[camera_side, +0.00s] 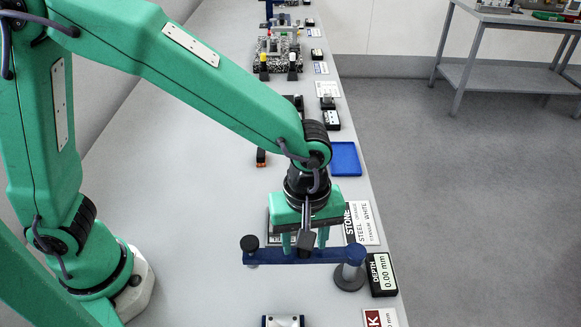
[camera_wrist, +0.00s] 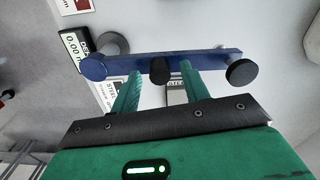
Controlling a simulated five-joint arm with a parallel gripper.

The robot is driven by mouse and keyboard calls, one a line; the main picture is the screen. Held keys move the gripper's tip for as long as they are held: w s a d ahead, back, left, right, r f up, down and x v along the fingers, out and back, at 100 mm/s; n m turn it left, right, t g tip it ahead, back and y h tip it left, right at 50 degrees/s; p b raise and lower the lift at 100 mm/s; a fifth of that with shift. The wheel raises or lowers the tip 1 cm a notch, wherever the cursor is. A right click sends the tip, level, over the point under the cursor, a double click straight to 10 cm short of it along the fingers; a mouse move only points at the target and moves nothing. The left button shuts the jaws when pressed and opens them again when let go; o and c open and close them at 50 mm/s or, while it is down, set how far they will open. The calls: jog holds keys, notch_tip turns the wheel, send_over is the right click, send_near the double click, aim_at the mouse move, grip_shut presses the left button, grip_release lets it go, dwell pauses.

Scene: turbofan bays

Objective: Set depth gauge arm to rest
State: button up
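The depth gauge arm (camera_side: 280,257) is a dark blue bar with round ends. Its right end sits on a grey post with a round base (camera_side: 349,278). It also shows in the wrist view (camera_wrist: 210,61), with a black knob (camera_wrist: 160,71) at its middle and a black disc (camera_wrist: 241,72) at its free end. The depth readout (camera_side: 382,274) beside the post shows 0.00 mm. My gripper (camera_side: 305,243) is down at the middle of the bar. In the wrist view its green fingers (camera_wrist: 160,78) stand apart on either side of the knob, with gaps; their tips are partly hidden.
A small block with a metallic top (camera_side: 284,321) stands at the bottom edge. A blue tray (camera_side: 345,158) lies behind my gripper near the bench's right edge. A label card (camera_side: 362,222) lies near the readout. Fixtures (camera_side: 278,55) stand farther back. The bench left of the bar is clear.

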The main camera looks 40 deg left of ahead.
jog(key=shift+r, duration=0.1)
jog(key=shift+r, duration=3.8)
jog(key=shift+w+a+r, duration=0.1)
jog(key=shift+a+r, duration=0.2)
jog(key=shift+a, duration=0.25)
jog(key=s+a+r+m+t, duration=0.1)
jog(key=s+a+m+t, duration=0.1)
jog(key=a, duration=0.6)
jog(key=s+a+r+m+t, duration=0.1)
jog(key=s+a+r+m, duration=0.1)
jog(key=a+m, duration=0.3)
jog(key=s+a+r+m+t, duration=0.2)
jog(key=s+a+m, duration=0.1)
jog(key=a, duration=0.8)
jog(key=shift+r+m+t, duration=0.25)
jog(key=shift+m+t, duration=0.05)
jog(key=shift+m, duration=0.1)
